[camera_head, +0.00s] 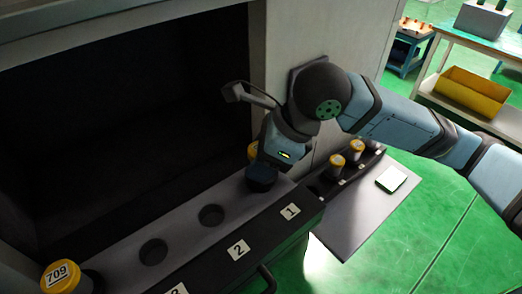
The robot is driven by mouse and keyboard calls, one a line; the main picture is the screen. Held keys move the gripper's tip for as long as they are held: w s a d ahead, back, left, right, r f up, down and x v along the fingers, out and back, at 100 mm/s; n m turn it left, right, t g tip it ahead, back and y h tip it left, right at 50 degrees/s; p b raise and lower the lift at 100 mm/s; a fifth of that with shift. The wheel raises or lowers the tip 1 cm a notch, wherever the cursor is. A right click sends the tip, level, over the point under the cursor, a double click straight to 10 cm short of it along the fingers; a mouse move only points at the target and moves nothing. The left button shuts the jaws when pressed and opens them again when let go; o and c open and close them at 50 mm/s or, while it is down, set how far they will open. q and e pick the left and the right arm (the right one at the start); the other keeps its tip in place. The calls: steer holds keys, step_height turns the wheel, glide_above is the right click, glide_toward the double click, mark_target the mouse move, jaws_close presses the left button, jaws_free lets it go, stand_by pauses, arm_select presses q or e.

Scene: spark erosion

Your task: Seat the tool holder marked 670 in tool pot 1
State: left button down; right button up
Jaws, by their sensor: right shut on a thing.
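My right gripper (262,158) comes in from the right and is shut on a tool holder with a yellow cap (252,152) and a dark lower body (261,180). No number on this holder can be read, as the gripper covers part of it. The holder is over the place of tool pot 1, in line with the label 1 (289,211). The pot's opening is hidden by the holder, so I cannot tell whether it is in the pot or just above it. My left gripper is not in view.
Empty pots show behind label 2 (239,250) and farther left (153,251). A yellow-capped holder marked 709 (60,277) stands at the lower left. The machine wall (317,40) rises behind.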

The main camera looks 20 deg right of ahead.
steer(key=shift+f, duration=0.55)
steer(key=shift+f, duration=0.3)
steer(key=o, duration=1.3)
steer(key=a+p+v, duration=0.1)
steer(key=p+v, duration=0.1)
steer(key=v, duration=0.4)
steer(key=w+r+p+v, duration=0.1)
steer(key=p+v, duration=0.2)
steer(key=v, duration=0.4)
steer(key=a+p+v, duration=0.1)
steer(key=p+v, duration=0.1)
steer(key=v, duration=0.4)
steer(key=shift+a+r, duration=0.2)
steer(key=shift+r, duration=0.5)
steer(key=shift+w, duration=0.1)
